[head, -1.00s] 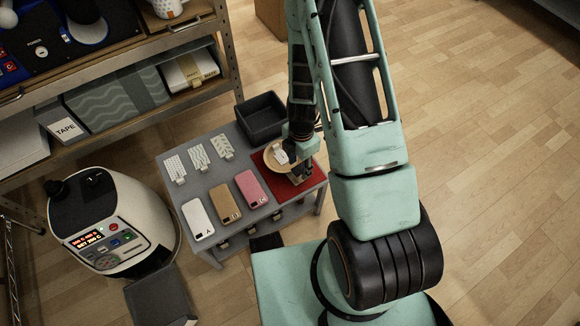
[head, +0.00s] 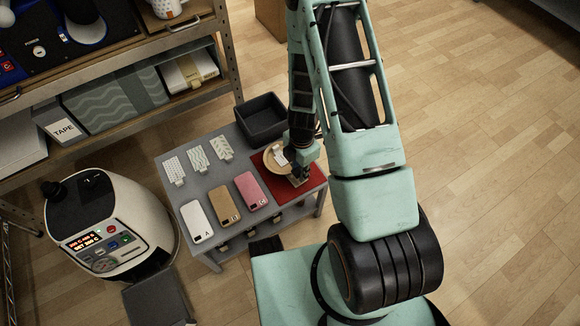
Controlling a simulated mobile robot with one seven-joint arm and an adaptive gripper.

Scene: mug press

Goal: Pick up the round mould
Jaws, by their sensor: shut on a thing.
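The round mould (head: 270,165) looks like a shallow, round tan piece with a pale patch on it, at the red mat (head: 265,184) on the right of the small grey table. My gripper (head: 297,172) is at its right edge, with dark fingers shut on it. The arm and fingers hide part of the right side of the round mould. I cannot tell whether it touches the mat.
A dark open bin (head: 262,118) stands at the table's back. White (head: 197,220), tan (head: 225,204) and pink (head: 251,190) phone cases lie in front of patterned pieces (head: 198,157). A white press machine (head: 125,235) stands left, below the shelf (head: 125,65).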

